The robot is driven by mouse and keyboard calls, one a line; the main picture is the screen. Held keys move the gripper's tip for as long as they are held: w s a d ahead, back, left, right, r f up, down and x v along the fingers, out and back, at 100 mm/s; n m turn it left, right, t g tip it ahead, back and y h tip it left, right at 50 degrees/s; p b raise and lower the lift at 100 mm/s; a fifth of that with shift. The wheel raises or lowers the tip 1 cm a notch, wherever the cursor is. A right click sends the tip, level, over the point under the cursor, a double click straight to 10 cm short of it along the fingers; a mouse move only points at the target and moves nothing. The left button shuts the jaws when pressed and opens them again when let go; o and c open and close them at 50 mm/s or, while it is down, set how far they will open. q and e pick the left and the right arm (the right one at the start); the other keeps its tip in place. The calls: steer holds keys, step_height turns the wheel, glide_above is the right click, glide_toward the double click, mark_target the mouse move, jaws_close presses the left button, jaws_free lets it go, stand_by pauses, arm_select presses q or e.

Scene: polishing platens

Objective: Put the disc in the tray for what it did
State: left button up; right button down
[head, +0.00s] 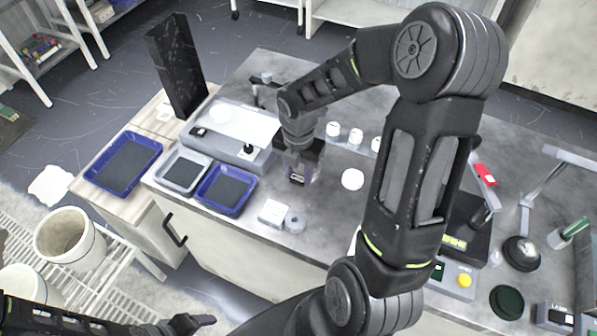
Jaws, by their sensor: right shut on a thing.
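My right gripper (297,176) points down over the bench in front of the grey polishing machine. It is shut on a small dark and pale thing, mostly hidden between the fingers; I cannot tell if it is a disc. A grey disc (295,221) lies by a white block (272,212) near the bench's front edge. A round white piece (352,179) lies right of the gripper. Left are a large blue tray (88,172), a grey tray (160,177) and a smaller blue tray (203,199), with dark bottoms. My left gripper (190,323) is low at the bottom left, its fingers unclear.
The polishing machine (247,151) stands behind the trays, with a tall black panel (176,65) beyond. Several white-topped jars (333,130) stand behind my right arm. A black scale and a control box with a yellow button (464,281) are at right. Pots stand on a rack at lower left.

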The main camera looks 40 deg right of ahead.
mark_target(298, 177)
steer(key=c, duration=0.9)
jaws_free()
steer(key=shift+f, duration=0.1)
step_height(298, 177, up, 12)
steer(key=shift+r+p, duration=0.15)
steer(key=shift+p, duration=0.35)
